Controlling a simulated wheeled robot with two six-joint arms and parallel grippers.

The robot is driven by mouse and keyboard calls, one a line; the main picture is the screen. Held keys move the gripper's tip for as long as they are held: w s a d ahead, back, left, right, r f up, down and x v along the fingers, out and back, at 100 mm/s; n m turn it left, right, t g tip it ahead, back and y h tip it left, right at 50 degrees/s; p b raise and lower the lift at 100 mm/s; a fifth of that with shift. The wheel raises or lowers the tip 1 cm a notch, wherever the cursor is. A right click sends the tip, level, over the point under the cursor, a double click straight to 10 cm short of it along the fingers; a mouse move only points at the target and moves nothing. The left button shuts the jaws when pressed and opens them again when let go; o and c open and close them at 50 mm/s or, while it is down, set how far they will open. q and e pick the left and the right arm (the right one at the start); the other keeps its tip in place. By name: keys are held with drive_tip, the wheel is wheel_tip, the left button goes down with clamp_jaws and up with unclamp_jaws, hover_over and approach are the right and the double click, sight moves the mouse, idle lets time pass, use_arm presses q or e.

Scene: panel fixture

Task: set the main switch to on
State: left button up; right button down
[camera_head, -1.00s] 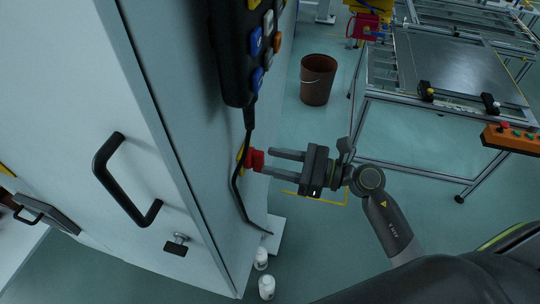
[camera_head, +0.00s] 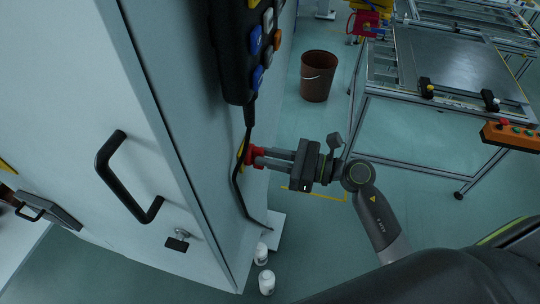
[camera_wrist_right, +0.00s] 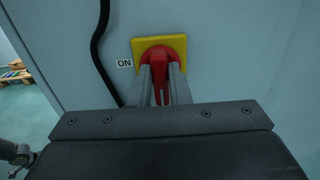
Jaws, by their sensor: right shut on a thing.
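The main switch is a red rotary handle (camera_wrist_right: 159,62) on a yellow square plate (camera_wrist_right: 178,42) on the cabinet side. An "ON" label (camera_wrist_right: 124,63) sits left of the plate in the right wrist view. The handle points downward in that view, between the fingers. In the head view the red handle (camera_head: 254,153) sticks out from the cabinet. My right gripper (camera_head: 268,159) is shut on the handle, with a finger on each side; it also shows in the right wrist view (camera_wrist_right: 160,88). My left gripper is not in view.
A black pendant (camera_head: 246,45) with coloured buttons hangs above the switch; its black cable (camera_wrist_right: 98,50) runs close beside the plate. The cabinet door has a black handle (camera_head: 124,178). A brown bucket (camera_head: 317,78) and white bottles (camera_head: 266,282) stand on the floor.

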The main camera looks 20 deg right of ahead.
drive_tip(key=m+p, duration=0.2)
drive_tip(key=m, duration=0.1)
drive_tip(key=shift+w+r, duration=0.1)
drive_tip(key=shift+r, duration=0.05)
drive_tip(key=m+p, duration=0.4)
drive_tip(key=m, duration=0.1)
drive_tip(key=shift+d+m+p, duration=0.1)
drive_tip(key=shift+m+p, duration=0.2)
drive_tip(key=shift+m, duration=0.1)
drive_tip(key=shift+w+f+m+p, duration=0.1)
drive_tip(key=shift+f+m+p, duration=0.05)
drive_tip(key=shift+m+p, duration=1.9)
drive_tip(key=shift+w+f+m+p, duration=0.15)
drive_tip(key=shift+m+p, duration=1.4)
drive_tip(key=shift+m, duration=0.9)
drive_tip(key=shift+s+f, duration=0.1)
drive_tip(key=shift+s, duration=0.05)
drive_tip(key=c, duration=1.4)
unclamp_jaws()
drive_tip(key=shift+o, duration=0.2)
